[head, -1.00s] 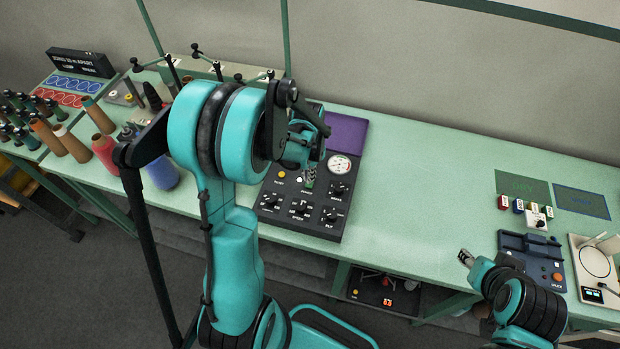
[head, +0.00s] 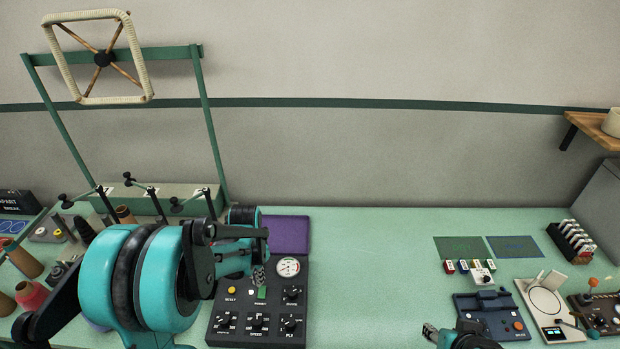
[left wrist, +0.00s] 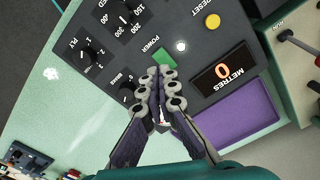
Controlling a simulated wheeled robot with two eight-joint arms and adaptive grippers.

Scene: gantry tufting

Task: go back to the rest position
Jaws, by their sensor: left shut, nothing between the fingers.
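My left gripper (head: 259,277) hangs over the dark control panel (head: 231,300), just beside the green power button (head: 262,293). In the left wrist view my left gripper's fingers (left wrist: 159,88) are shut together with nothing between them, pointing at the green power button (left wrist: 165,58). I cannot tell whether they touch it. The panel's metres display (left wrist: 222,70) reads 0. My right gripper (head: 430,332) is at the bottom edge of the head view, mostly cut off; its jaws are too small to judge.
Spools (head: 24,262) and a green frame (head: 205,120) stand left. A blue device (head: 490,318) and a white scale (head: 550,305) lie right. The bench's middle (head: 380,260) is clear.

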